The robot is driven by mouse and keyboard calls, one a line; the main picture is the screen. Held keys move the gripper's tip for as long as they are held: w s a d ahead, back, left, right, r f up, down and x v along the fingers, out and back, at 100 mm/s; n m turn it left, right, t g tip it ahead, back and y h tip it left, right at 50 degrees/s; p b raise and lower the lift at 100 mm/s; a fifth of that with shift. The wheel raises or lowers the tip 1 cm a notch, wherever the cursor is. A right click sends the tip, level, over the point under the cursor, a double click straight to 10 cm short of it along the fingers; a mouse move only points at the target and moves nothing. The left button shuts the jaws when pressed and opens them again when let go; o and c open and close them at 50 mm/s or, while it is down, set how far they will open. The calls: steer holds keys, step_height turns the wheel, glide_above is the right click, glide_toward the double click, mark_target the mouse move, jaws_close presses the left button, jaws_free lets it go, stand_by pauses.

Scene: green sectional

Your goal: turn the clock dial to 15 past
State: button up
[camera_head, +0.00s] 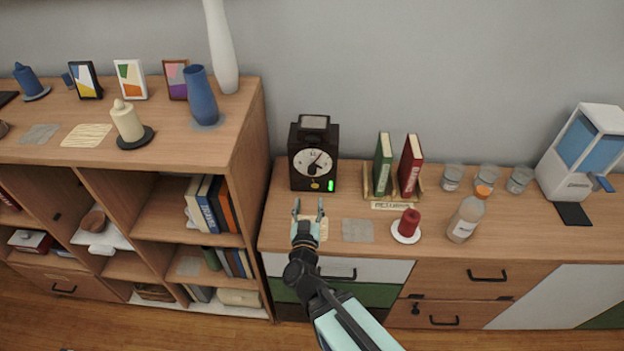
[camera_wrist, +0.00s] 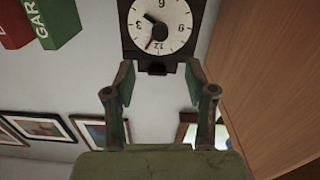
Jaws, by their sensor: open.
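A black clock (camera_head: 300,177) with a round white dial (camera_head: 304,164) stands upright against the wall on the low cabinet. In the wrist view the dial (camera_wrist: 175,18) appears upside down at the top, with 12 at the bottom and 3 at the left. A short black hand points to the upper left there, and a red hand points to the lower left, close to 12. A small gold piece and a lit green strip show below the dial in the head view. My gripper (camera_head: 308,207) is open and empty in front of the clock, apart from it; its fingers (camera_wrist: 160,80) show spread.
Right of the clock stand green (camera_head: 383,165) and red (camera_head: 410,165) books in a holder, then a red candle (camera_head: 409,223), a bottle (camera_head: 466,219), several glass jars and a dispenser (camera_head: 582,150). A taller shelf (camera_head: 247,125) rises at left.

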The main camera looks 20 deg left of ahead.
mark_target(312, 173)
steer(key=b+x, duration=0.3)
steer(key=x, duration=1)
steer(key=shift+w+a+r+b, duration=0.1)
steer(key=shift+w+b, duration=0.15)
steer(key=shift+b, duration=0.15)
jaws_close()
